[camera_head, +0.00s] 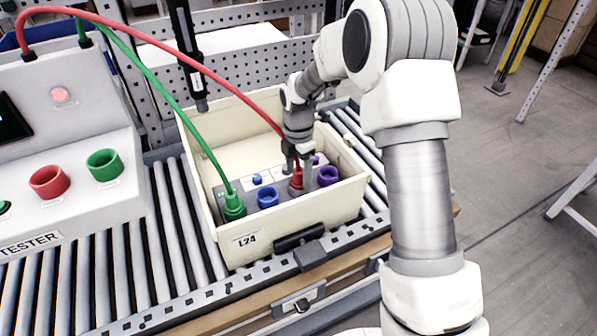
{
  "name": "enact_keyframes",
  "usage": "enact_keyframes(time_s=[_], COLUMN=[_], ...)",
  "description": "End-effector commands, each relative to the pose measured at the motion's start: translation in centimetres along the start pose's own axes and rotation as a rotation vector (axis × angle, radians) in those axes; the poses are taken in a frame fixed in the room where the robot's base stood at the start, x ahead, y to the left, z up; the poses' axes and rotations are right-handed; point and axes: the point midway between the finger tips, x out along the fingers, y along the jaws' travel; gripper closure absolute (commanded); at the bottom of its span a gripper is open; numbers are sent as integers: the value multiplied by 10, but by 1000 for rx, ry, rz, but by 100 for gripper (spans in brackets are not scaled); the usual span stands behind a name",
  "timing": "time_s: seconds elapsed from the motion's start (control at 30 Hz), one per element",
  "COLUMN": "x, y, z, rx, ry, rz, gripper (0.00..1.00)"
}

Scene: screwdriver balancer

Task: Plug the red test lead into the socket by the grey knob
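The red test lead (200,68) arcs from the back of the tester down into the cream bin. Its red plug (297,178) is between the fingers of my gripper (298,167), which looks shut on it. The plug points down at the panel (282,188) in the bin, between a blue socket (267,197) and a purple socket (328,175). I cannot tell whether the plug is seated in a socket or just above it. A blue knob (257,179) and a purple knob (316,160) show behind the sockets. I cannot make out a grey knob; my gripper hides part of the panel.
The green lead (160,90) ends in a green plug (233,206) at the panel's left. The cream bin (345,200), labelled L24, stands on a roller conveyor (170,215). The tester (70,130) is at left. A black hanging tool (190,60) is behind the bin.

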Motion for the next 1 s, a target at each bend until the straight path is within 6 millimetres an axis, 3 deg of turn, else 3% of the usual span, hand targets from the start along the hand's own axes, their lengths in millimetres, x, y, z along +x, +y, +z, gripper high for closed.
enact_keyframes(time_s=[0.23,0.37,0.8,1.0], x=[-1,-13,-115,-154], y=[0,0,1,0], z=[0,0,1,0], rx=[0,1,1,0], ry=[0,-1,-2,-1], rz=[0,1,4,3], gripper=[26,26,26,26])
